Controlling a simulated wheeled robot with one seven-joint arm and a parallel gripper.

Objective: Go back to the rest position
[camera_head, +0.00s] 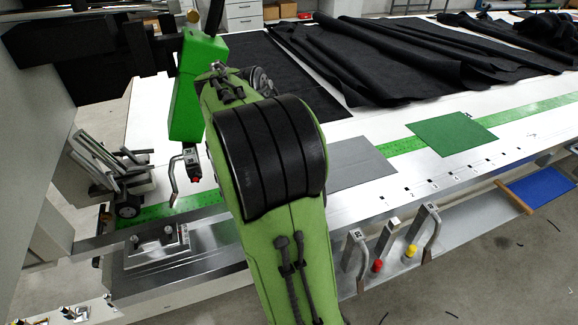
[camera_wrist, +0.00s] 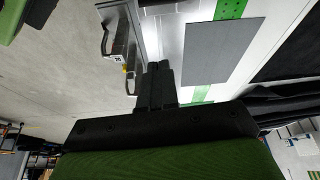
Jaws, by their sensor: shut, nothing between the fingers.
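My gripper (camera_wrist: 158,84) shows in the wrist view with its two dark fingers pressed together and nothing between them. It appears apart from the bench and the tools. In the head view my green arm rises through the middle and the gripper cannot be made out there. A tool with a curved metal handle, a red tip and the label 30 (camera_head: 190,166) is below the green welder head (camera_head: 188,88).
The white bench (camera_head: 350,130) carries a grey sheet (camera_head: 362,165), a green sheet (camera_head: 445,135) and black fabric (camera_head: 400,60). The grey sheet also shows in the wrist view (camera_wrist: 222,50). A blue tray (camera_head: 540,187) sits at the front right. The floor (camera_head: 480,270) before the bench is largely clear.

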